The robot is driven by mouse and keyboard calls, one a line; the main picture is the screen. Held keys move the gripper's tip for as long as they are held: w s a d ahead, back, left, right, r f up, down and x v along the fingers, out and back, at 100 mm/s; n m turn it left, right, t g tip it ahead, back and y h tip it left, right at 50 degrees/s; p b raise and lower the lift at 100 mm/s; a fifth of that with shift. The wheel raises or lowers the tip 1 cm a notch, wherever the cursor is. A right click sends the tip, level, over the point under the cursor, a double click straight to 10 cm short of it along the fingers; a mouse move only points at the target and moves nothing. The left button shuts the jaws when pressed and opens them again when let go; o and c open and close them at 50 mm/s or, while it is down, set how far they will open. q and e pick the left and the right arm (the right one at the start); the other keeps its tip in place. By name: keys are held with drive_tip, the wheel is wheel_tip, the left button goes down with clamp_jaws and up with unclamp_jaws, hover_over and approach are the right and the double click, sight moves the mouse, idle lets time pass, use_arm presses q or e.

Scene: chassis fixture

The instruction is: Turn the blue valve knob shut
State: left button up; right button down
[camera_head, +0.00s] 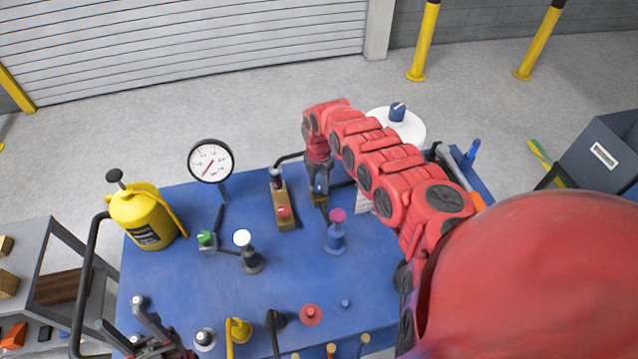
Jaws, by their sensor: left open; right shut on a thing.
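My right arm reaches across the blue bench from the right. Its gripper (320,187) points down at a small brass valve block (318,199) near the bench's back edge. It is shut on the blue valve knob (321,181), which shows only in part between the fingers. The knob's exact angle is hard to read. My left gripper (122,315) is open and empty at the lower left, over the bench's front left corner.
A brass block with a red knob (283,212) stands just left of the held valve. A pink-topped blue post (336,232) is close in front. A gauge (211,161), a yellow can (145,217) and a white disc with a blue knob (416,130) stand around.

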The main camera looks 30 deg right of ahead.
drive_tip(key=m+b, duration=0.1)
drive_tip(key=m, duration=0.3)
drive_tip(key=shift+m, duration=0.3)
drive_tip(key=m+b, duration=0.1)
drive_tip(key=m, duration=0.2)
drive_tip(key=shift+m, duration=0.4)
drive_tip(key=m+b, duration=0.3)
drive_tip(key=shift+f, duration=0.1)
drive_tip(key=shift+m+b, duration=1.6)
drive_tip(key=shift+m, duration=0.4)
drive_tip(key=shift+r, duration=0.2)
drive_tip(key=shift+c, duration=1.9)
unclamp_jaws()
